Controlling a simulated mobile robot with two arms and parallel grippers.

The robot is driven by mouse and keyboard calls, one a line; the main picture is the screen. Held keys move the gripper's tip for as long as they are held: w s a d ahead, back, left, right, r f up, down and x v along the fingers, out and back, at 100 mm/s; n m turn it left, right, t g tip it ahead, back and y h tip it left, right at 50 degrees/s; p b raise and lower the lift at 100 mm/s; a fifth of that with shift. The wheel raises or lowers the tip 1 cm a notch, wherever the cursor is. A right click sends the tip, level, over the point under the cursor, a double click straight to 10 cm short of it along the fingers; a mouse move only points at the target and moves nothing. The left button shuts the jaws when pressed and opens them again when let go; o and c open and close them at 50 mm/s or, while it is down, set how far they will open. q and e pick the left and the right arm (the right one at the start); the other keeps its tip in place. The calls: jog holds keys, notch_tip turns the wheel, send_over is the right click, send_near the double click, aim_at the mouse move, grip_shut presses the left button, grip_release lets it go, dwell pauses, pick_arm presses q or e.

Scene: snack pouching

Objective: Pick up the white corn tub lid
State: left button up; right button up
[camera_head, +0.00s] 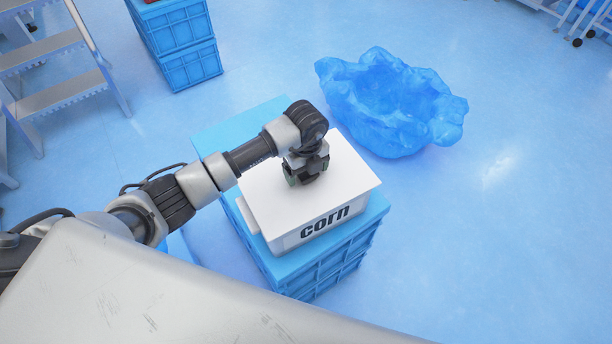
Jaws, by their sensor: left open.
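The white lid (345,173) lies flat on the white corn tub (318,227), whose front is marked "corn" in black. The tub stands on a stack of blue crates (300,284). My left gripper (304,182) points down over the left middle part of the lid and is open. Its fingertips are close to the lid's top; I cannot tell if they touch it. The gripper and wrist hide part of the lid. My right gripper is not in view.
A crumpled blue plastic bag (392,103) lies open on the floor behind and to the right. More stacked blue crates (190,66) stand at the back left, beside a metal step ladder (58,102). The floor at right is clear.

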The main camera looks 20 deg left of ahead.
pick_arm(q)
jog(key=shift+f, duration=0.5)
jog(key=shift+c, duration=0.3)
jog(key=c, duration=1)
jog(key=shift+r, duration=0.1)
